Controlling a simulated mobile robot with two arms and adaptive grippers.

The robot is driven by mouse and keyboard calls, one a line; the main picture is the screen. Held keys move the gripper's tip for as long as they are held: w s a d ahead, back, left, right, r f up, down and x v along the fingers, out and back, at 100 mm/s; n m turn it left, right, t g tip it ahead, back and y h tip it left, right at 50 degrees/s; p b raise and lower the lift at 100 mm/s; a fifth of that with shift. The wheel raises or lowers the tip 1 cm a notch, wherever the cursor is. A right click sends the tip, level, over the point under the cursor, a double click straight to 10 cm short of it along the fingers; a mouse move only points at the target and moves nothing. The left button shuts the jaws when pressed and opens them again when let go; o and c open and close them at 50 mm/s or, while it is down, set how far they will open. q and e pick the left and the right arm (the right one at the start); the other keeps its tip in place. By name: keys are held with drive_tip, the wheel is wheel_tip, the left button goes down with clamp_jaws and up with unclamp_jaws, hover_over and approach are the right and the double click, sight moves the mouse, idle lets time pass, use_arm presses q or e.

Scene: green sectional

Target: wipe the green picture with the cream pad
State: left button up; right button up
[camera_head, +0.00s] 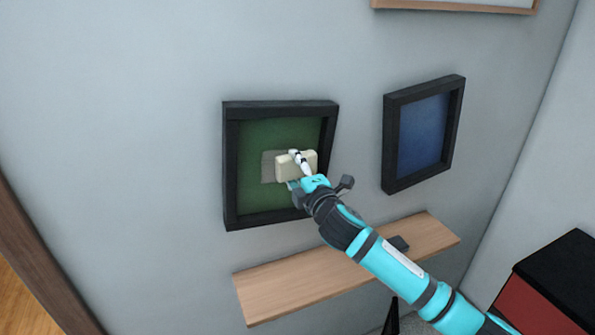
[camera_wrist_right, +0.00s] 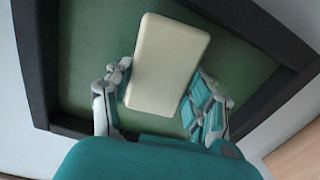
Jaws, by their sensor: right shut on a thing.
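The green picture (camera_head: 258,133) hangs on the wall in a thick black frame. The cream pad (camera_head: 296,166) is in front of its middle, and a greyish patch shows on the green just left of the pad. My right gripper (camera_head: 300,172) is shut on the cream pad. In the right wrist view the pad (camera_wrist_right: 168,62) sits between the two fingers (camera_wrist_right: 158,105), with the green surface (camera_wrist_right: 85,60) behind it. I cannot tell whether the pad touches the picture. My left gripper is in neither view.
A blue picture (camera_head: 424,135) in a black frame hangs to the right. A black and red cabinet (camera_head: 550,290) stands at lower right. The wall left of the green picture is bare.

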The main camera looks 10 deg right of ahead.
drive_tip(key=shift+w+a, duration=0.1)
drive_tip(key=shift+w, duration=0.4)
